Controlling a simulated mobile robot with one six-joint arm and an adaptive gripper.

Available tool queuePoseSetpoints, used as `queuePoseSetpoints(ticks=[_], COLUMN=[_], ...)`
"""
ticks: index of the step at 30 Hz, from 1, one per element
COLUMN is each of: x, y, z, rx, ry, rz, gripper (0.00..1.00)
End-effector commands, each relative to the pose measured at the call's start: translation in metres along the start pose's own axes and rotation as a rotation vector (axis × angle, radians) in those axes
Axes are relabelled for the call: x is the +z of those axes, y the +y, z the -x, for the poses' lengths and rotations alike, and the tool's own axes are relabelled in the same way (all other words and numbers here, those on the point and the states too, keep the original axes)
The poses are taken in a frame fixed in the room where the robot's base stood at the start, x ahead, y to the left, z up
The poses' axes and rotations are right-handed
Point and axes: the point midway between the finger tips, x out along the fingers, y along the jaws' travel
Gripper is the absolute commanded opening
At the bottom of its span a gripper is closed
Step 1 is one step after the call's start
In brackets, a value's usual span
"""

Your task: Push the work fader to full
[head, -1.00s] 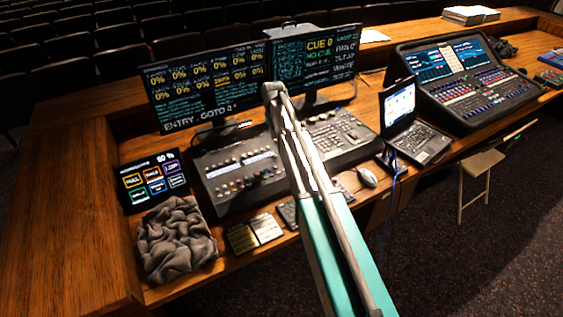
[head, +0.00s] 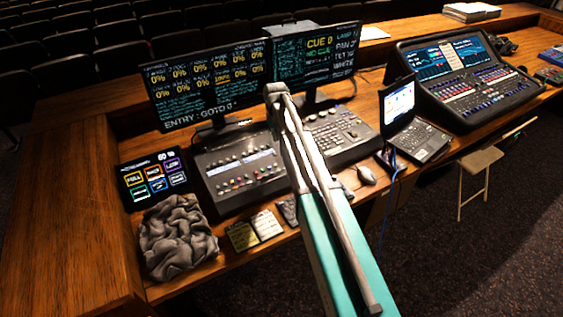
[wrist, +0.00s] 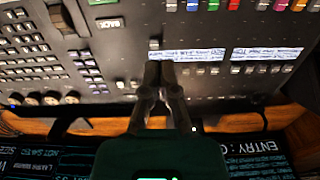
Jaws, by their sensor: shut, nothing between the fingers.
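The lighting console (head: 222,160) stands on the wooden desk with a row of small fader caps across its left half. In the wrist view the console face (wrist: 125,72) appears upside down, with coloured caps (wrist: 258,5) along the top edge. I cannot read which fader is the work fader. My gripper (wrist: 159,72) is shut and empty in the wrist view, its fingertips over the console near the left end of a lit label strip (wrist: 190,56). I cannot tell whether they touch the panel. In the head view my arm hides the gripper.
Two monitors (head: 205,85) stand behind the console. A small touch panel (head: 152,179) and a crumpled grey cloth (head: 175,238) lie to its left. A laptop (head: 417,140), a mouse (head: 366,174) and a larger mixing desk (head: 470,85) are to the right.

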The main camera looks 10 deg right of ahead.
Motion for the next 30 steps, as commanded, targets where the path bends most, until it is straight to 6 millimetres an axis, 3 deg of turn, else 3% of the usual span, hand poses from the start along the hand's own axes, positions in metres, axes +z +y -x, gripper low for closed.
queuePoseSetpoints(ticks=[21, 30], x=[0.072, 0.076], y=[-0.022, -0.023], z=[0.013, 0.013], rx=[0.0, 0.0], ry=[0.0, 0.0], rz=[0.0, 0.0], gripper=[0.0, 0.0])
